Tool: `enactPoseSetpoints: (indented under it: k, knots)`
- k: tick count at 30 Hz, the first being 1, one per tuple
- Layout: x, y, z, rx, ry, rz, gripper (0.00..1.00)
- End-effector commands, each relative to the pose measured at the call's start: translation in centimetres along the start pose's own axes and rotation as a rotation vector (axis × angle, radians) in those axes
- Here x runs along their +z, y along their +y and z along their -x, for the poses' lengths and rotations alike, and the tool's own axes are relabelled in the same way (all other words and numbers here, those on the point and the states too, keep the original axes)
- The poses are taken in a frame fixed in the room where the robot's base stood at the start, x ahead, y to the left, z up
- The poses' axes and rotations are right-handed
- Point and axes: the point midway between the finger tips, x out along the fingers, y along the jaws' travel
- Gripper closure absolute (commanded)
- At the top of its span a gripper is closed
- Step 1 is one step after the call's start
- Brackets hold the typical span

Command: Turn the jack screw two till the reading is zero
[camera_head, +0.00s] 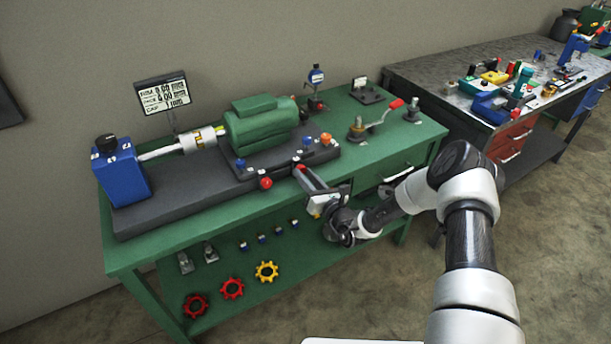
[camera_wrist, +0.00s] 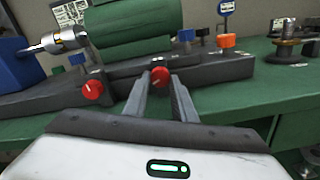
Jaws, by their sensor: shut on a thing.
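My gripper (camera_wrist: 160,86) is shut on a red knob (camera_wrist: 159,76) at the front edge of the dark base plate, one finger on each side of it. In the head view my gripper (camera_head: 303,172) reaches the bench front from the right and partly hides this knob. A second red knob (camera_wrist: 93,89) is to the left and free; it also shows in the head view (camera_head: 265,183). I cannot tell which number each red knob bears. The reading sign (camera_head: 163,93) stands behind the machine. Its top line looks like 0.00 mm; the other lines are too small to read surely.
A green motor (camera_head: 260,122) sits on the base plate, its shaft leading to a blue block (camera_head: 121,172). Blue knobs (camera_wrist: 186,35) and an orange knob (camera_wrist: 226,40) stand close behind the gripped knob. A red-handled crank (camera_head: 385,112) is to the right.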

Motion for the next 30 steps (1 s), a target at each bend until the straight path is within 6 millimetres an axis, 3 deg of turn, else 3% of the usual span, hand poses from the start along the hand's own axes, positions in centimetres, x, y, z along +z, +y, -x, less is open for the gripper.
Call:
enactPoseSetpoints:
  k: [21, 22, 25, 30]
  knots:
    - [0.13, -0.10, -0.02, -0.001, -0.003, 0.081, 0.98]
    - [0.13, -0.10, -0.02, -0.001, -0.003, 0.081, 0.74]
    - [0.12, -0.09, -0.02, -0.001, -0.002, 0.080, 0.57]
    - [0.07, -0.05, -0.01, 0.000, -0.001, 0.080, 0.57]
